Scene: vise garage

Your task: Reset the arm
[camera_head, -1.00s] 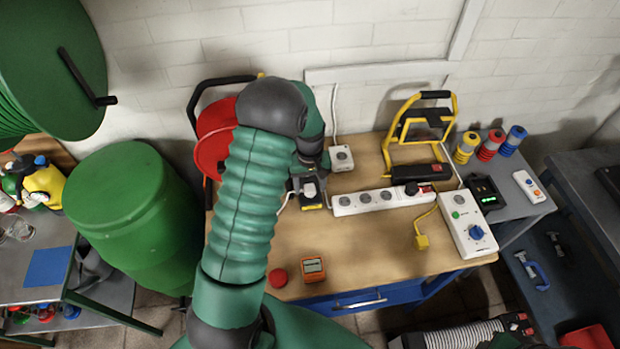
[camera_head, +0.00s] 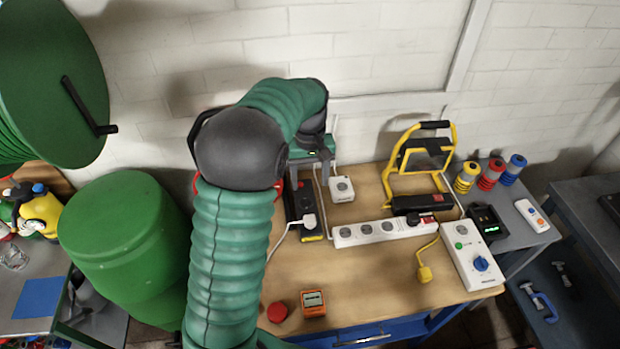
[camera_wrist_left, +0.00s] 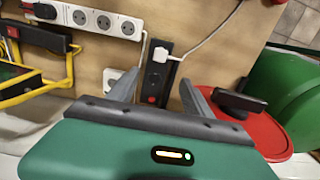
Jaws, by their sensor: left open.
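My left arm rises in front of the bench and bends over at the top. My left gripper (camera_head: 322,165) is partly hidden by its own wrist in the head view, above the back of the bench. In the left wrist view the gripper (camera_wrist_left: 160,92) has its fingers spread with nothing between them. Below and beyond the fingers lies a black socket strip (camera_head: 303,228) with a white plug in it; the strip also shows in the left wrist view (camera_wrist_left: 156,75). The fingers appear apart from it. My right gripper does not show.
A white power strip (camera_head: 385,231), a white socket box (camera_head: 342,189) and a yellow work lamp (camera_head: 421,160) stand on the bench. A red reel (camera_wrist_left: 262,122) is close beside the gripper. A green barrel (camera_head: 125,240) is left. An orange device (camera_head: 314,303) lies at the front.

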